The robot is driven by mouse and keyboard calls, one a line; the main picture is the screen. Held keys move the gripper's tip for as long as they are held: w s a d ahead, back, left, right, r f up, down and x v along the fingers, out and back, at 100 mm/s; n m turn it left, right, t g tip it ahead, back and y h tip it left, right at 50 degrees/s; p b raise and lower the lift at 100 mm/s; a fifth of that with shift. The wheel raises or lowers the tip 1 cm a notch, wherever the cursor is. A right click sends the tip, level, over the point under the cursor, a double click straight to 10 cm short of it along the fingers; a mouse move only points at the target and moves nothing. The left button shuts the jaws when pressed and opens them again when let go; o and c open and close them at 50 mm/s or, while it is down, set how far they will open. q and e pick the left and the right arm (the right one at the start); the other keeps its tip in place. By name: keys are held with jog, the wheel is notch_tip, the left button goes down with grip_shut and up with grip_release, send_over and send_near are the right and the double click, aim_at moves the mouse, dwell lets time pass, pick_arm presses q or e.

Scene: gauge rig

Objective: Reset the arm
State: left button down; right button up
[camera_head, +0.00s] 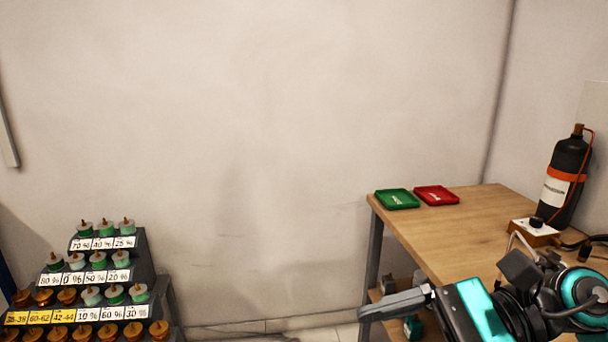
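My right arm comes in from the lower right, grey, black and teal. Its gripper (372,311) points left, in front of the wooden table's left edge. I see it side-on, so its finger gap does not show. Nothing is visibly held in it. My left arm and gripper are not in view.
The wooden table (460,225) carries a green tray (397,199), a red tray (437,195), a black cylinder (568,180) and a small white-topped device (536,229). A stepped dark rack (148,262) with labelled weights stands at lower left. Open floor lies between.

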jog(key=w+d+f+m+t+h, duration=0.1)
jog(key=w+f+m+t, duration=0.15)
jog(key=m+t, duration=0.6)
jog(key=w+d+f+m+t+p, duration=0.1)
jog(key=w+d+m+t, duration=0.2)
jog(key=m, duration=1)
jog(key=w+f+m+t+h, duration=0.15)
jog(key=w+m+t, duration=0.35)
jog(key=m, duration=0.6)
jog(key=s+d+f+m+h, duration=0.25)
jog(key=f+m+h, duration=0.55)
jog(key=f+m, duration=0.5)
jog(key=s+f+m+g+h, duration=0.1)
jog(key=s+f+m+g, duration=0.2)
jog(key=f, duration=0.4)
jog(key=s+f+m+g+h+p, duration=0.1)
jog(key=s+f+m+g, duration=0.2)
jog(key=s+f+m, duration=0.3)
jog(key=shift+a+f+m, duration=0.3)
jog(key=shift+f+m, duration=0.05)
jog(key=shift+m, duration=0.1)
jog(key=shift+h, duration=0.25)
jog(key=shift+c, duration=0.3)
